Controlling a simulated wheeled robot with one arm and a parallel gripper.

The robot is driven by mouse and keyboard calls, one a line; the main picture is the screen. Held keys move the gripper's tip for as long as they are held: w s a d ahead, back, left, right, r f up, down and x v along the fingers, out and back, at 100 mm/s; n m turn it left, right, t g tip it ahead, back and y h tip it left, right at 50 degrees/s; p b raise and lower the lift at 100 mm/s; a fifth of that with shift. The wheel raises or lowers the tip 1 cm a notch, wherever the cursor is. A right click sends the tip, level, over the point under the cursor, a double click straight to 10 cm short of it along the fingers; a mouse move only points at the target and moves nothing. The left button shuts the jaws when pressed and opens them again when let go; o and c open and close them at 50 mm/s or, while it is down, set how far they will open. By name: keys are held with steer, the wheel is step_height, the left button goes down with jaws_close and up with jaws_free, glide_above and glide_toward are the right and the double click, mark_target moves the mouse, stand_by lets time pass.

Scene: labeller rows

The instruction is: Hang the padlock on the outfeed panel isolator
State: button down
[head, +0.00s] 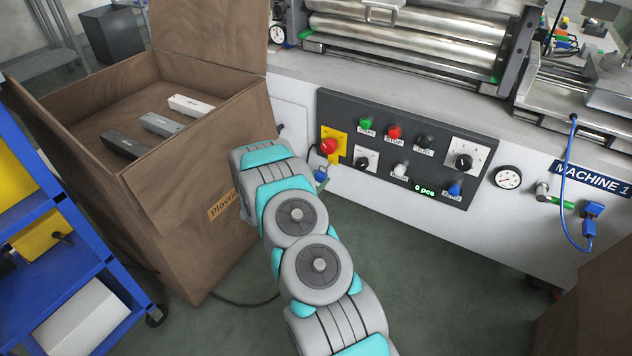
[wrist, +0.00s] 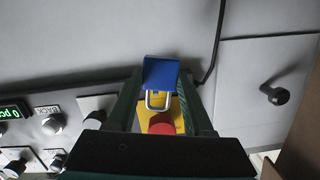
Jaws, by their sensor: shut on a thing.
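My gripper (wrist: 160,88) is shut on a blue padlock, with a dark finger on either side of it. The padlock (wrist: 161,72) has a pale shackle that reaches toward the red isolator knob (wrist: 161,124) on its yellow plate (wrist: 178,107). I cannot tell whether the shackle touches or passes through the isolator. In the head view the padlock (head: 320,176) shows just below the red knob (head: 329,146) at the left end of the dark control panel (head: 390,178).
The panel carries several buttons and dials; a gauge (head: 507,177) and a blue hose (head: 567,170) are to its right. An open brown box (head: 190,220) with several bars inside stands close left of my arm. A blue rack (head: 60,265) is farther left. Floor below the panel is clear.

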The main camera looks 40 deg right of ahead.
steer(key=shift+x, duration=1)
steer(key=shift+w+d+f, duration=0.25)
steer(key=shift+d+f, duration=0.15)
steer(key=shift+d, duration=0.25)
steer(key=shift+c, duration=1)
jaws_free()
steer(key=shift+b+v, duration=0.35)
steer(key=shift+v, duration=3.55)
steer(key=shift+s, duration=0.1)
